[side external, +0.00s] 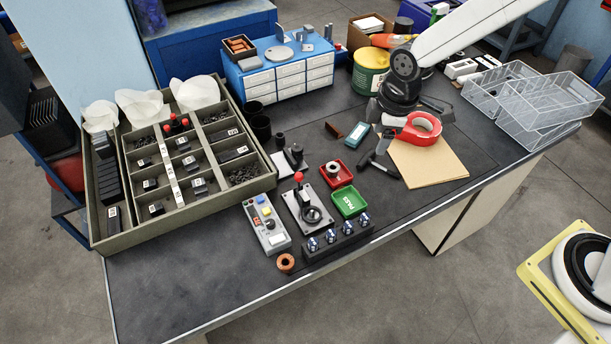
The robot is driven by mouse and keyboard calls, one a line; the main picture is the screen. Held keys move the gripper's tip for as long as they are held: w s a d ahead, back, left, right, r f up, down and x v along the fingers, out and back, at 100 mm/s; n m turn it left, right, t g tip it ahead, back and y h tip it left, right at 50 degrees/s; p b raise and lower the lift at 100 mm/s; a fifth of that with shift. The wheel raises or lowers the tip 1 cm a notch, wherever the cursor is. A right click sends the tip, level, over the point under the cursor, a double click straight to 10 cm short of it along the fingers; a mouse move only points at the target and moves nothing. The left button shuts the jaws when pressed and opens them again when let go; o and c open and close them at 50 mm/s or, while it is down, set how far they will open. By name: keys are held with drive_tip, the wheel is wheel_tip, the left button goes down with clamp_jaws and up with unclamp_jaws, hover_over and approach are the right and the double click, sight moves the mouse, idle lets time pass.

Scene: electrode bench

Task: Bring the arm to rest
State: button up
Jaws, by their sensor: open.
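My gripper (400,108) is the dark end below the black wrist joint at the end of my white arm link, in the upper right of the side external view. It is over the back right of the dark bench (340,100), behind the red tape roll (420,129). It is open, and I see nothing held in it. Its fingertips are dark against the dark bench, and I cannot tell how high they are above it.
A compartment tray (98,240) fills the left. A blue drawer unit (262,85) and a green-yellow tin (370,72) stand behind. Clear bins (545,100) are at right. Red (337,174) and green (349,201) trays sit mid-bench. The front left bench is clear.

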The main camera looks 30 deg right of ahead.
drive_tip(key=s+d+r+m+t, duration=0.1)
drive_tip(key=s+d+r+m, duration=0.1)
drive_tip(key=s+d+m, duration=0.8)
drive_tip(key=shift+s+d+m, duration=0.25)
drive_tip(key=shift+s+m, duration=0.6)
drive_tip(key=shift+m, duration=0.15)
drive_tip(key=shift+r, duration=0.1)
